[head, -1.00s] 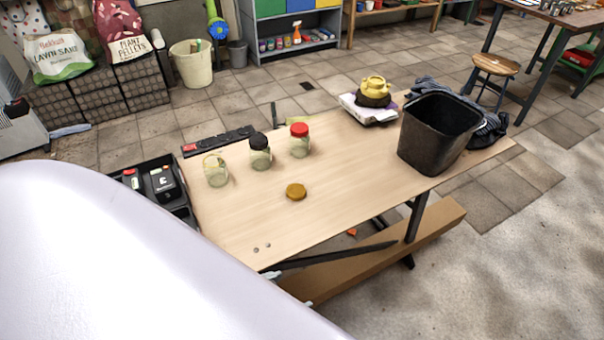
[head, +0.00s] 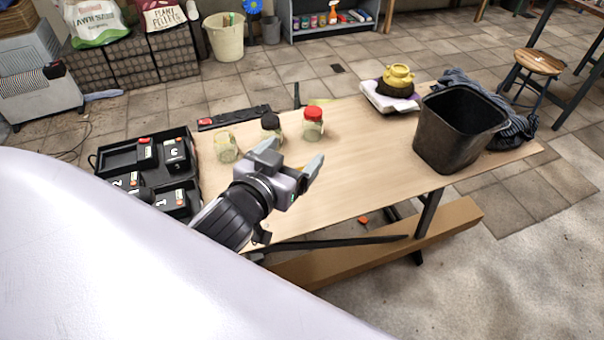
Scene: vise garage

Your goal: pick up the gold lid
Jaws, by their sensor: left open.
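The gold lid (head: 301,168) lies on the wooden table (head: 370,150). Only a small yellow sliver of it shows between the fingers of my left gripper (head: 292,156); the rest is hidden. My left gripper is open, its fingers spread and pointing toward the far side of the table. I cannot tell whether a finger touches the lid. A clear jar without a lid in place (head: 226,148) stands left of the gripper. My right gripper is not in view.
A dark-lidded jar (head: 271,124) and a red-lidded jar (head: 313,124) stand just behind the gripper. A black bin (head: 455,135) and a yellow pot (head: 398,78) are at the right. A black tray (head: 110,165) is at the left. The table's middle right is clear.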

